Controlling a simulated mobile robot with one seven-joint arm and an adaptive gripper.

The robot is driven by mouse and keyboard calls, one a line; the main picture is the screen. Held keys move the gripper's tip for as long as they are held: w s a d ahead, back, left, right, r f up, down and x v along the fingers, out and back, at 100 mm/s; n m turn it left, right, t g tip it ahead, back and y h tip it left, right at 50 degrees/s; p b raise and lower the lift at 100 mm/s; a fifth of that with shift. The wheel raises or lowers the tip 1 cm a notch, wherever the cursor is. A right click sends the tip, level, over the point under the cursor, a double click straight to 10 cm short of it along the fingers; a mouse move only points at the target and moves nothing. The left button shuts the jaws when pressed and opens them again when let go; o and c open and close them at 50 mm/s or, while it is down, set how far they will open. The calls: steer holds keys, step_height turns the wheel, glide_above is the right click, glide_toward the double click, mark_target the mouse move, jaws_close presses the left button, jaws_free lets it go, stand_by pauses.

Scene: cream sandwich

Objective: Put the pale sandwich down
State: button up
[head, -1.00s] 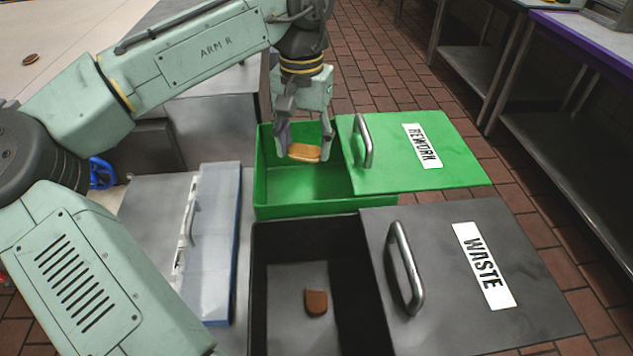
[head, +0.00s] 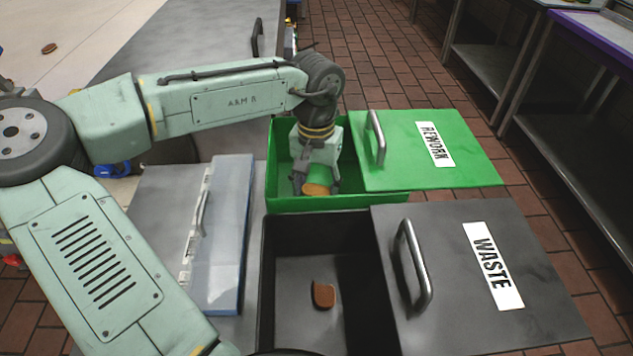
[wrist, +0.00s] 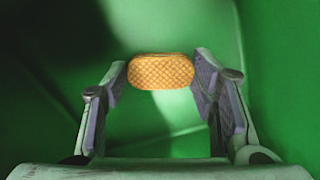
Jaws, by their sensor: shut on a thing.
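The pale sandwich (head: 316,189) is a golden, oval piece with a waffle-patterned face, which shows in the wrist view (wrist: 161,71). My gripper (head: 318,185) is shut on it, with one finger at each side. Both are down inside the open green REWORK bin (head: 281,160), between its walls. In the wrist view the fingers (wrist: 162,88) flank the sandwich and green bin surfaces fill the background. I cannot tell whether the sandwich touches the bin floor.
The black WASTE bin (head: 345,275) stands in front, open, with a brown piece (head: 324,295) on its floor. The green lid (head: 460,170) and black lid (head: 450,285) lie to the right. A clear-lidded container (head: 222,250) is at left. Another brown piece (head: 49,49) lies far left.

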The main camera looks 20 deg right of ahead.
mark_target(316, 190)
steer(key=shift+f, duration=0.1)
steer(key=o, duration=0.8)
step_height(316, 190, up, 12)
steer(key=b, duration=0.1)
stand_by(0.3)
stand_by(0.3)
